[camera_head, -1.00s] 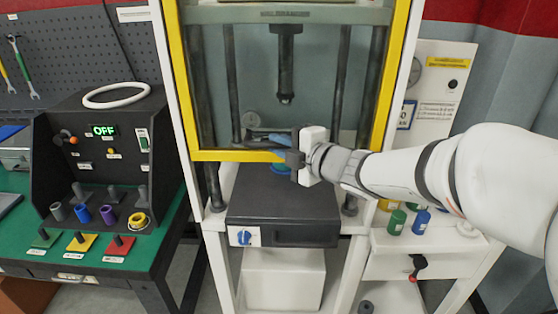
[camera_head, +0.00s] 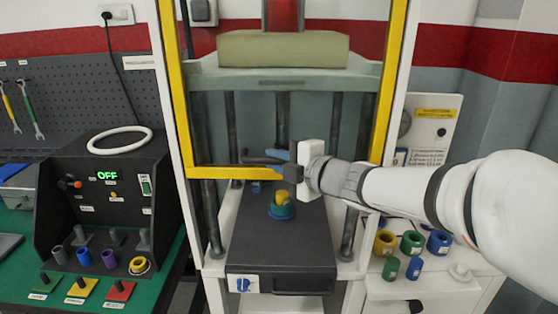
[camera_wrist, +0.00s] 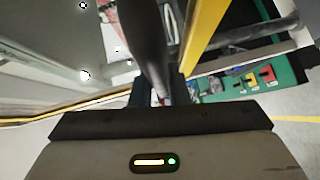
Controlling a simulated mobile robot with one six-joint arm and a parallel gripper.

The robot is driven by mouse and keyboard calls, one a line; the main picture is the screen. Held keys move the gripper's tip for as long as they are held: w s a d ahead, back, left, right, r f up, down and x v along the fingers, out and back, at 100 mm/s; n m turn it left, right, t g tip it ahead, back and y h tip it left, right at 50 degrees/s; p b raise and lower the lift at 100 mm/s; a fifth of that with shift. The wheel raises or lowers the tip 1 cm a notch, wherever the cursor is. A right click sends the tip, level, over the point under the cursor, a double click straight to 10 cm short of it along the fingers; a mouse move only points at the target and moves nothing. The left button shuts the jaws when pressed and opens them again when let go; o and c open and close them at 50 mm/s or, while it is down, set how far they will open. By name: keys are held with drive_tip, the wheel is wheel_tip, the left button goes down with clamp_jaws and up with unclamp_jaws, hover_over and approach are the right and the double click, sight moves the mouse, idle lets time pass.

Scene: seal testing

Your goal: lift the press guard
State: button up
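The press guard is a clear panel in a yellow frame (camera_head: 217,172) on the front of the press, raised so that its lower bar is above the black press bed (camera_head: 255,240). My gripper (camera_head: 287,162) is at the guard's lower bar, right of its middle. In the wrist view my gripper (camera_wrist: 163,98) has its dark fingers closed around a dark bar (camera_wrist: 146,35), which looks like the guard's handle. The exact contact is partly hidden. A yellow and blue-green part (camera_head: 282,205) sits on the press bed below my gripper.
A black control box (camera_head: 95,215) showing OFF stands on the green bench at the left. Several coloured rings and cylinders (camera_head: 412,243) stand on the white side shelf at the right. The white press posts (camera_head: 172,110) flank the guard.

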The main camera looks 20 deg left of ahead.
drive_tip(key=o, duration=0.4)
drive_tip(key=shift+d, duration=0.1)
drive_tip(key=b+v, duration=0.1)
drive_tip(key=v, duration=0.6)
drive_tip(key=shift+s+d, duration=0.2)
drive_tip(key=shift+d, duration=0.1)
drive_tip(key=w+d+m+t+h, duration=0.4)
drive_tip(key=d+m+t+h, duration=0.15)
drive_tip(key=d+m, duration=0.35)
drive_tip(key=s+d+f+m+g+h, duration=0.1)
drive_tip(key=d+f+m+h, duration=0.3)
drive_tip(key=d+m, duration=0.15)
drive_tip(key=s+d+f+m+g+h, duration=0.1)
drive_tip(key=s+d+f+m+h, duration=0.2)
drive_tip(key=d, duration=0.4)
drive_tip(key=s+d+f+m+g, duration=0.1)
drive_tip(key=s+f+m+g, duration=0.2)
drive_tip(key=s, duration=0.2)
drive_tip(key=s+f+m+g+h, duration=0.1)
drive_tip(key=s+f+m+g, duration=0.1)
drive_tip(key=s+f+m, duration=0.2)
drive_tip(key=s+d+f+m+g, duration=0.1)
drive_tip(key=s+f+m+g, duration=0.2)
drive_tip(key=s, duration=0.4)
drive_tip(key=shift+d+f+m+g+h, duration=0.25)
drive_tip(key=shift+d+f+m+g, duration=0.1)
drive_tip(key=shift+f, duration=0.05)
